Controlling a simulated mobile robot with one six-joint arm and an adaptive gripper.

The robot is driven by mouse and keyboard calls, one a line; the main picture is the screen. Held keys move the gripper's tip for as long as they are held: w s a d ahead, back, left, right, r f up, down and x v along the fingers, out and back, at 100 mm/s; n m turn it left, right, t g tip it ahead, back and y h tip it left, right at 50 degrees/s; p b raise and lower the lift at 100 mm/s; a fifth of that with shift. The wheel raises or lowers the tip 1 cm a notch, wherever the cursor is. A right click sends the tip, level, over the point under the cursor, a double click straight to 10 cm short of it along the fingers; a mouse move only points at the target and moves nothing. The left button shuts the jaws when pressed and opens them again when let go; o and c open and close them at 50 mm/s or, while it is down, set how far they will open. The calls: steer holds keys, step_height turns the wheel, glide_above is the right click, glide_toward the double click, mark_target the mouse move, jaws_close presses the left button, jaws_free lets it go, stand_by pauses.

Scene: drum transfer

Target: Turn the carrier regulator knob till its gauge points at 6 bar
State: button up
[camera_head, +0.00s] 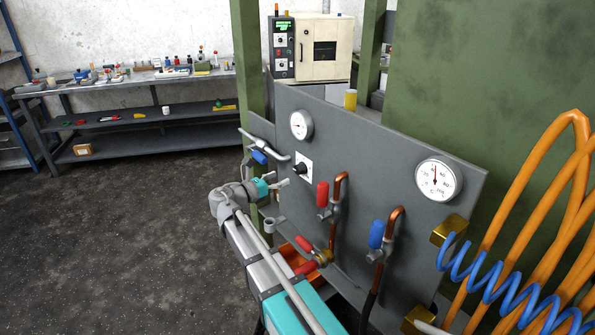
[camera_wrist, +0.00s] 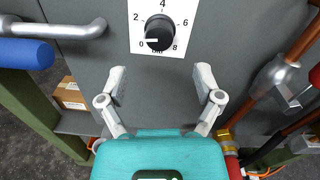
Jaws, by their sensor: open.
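The black regulator knob (camera_wrist: 159,33) sits on a white dial plate (camera_wrist: 185,12) with marks from 0 to 8. Its white pointer line points left, close to the 0 mark. In the head view the knob (camera_head: 300,168) is on the grey panel, below a small round gauge (camera_head: 301,125); that gauge's needle is too small to read surely. My gripper (camera_wrist: 160,76) is open and empty, its two fingers spread below the knob in the wrist view and apart from it. In the head view my gripper (camera_head: 283,183) is just left of and below the knob.
A blue-handled valve (camera_wrist: 28,52) is left of the knob. Copper pipes with a red-handled valve (camera_head: 323,195) and a blue-handled valve (camera_head: 376,234) stand to the right. A larger gauge (camera_head: 437,180) and orange hoses (camera_head: 535,165) are farther right. The floor at left is clear.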

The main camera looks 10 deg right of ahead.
mark_target(297, 170)
steer(key=x, duration=0.7)
steer(key=shift+w+d, duration=0.1)
steer(key=shift+d, duration=0.05)
steer(key=shift+c, duration=0.2)
steer(key=c, duration=1.1)
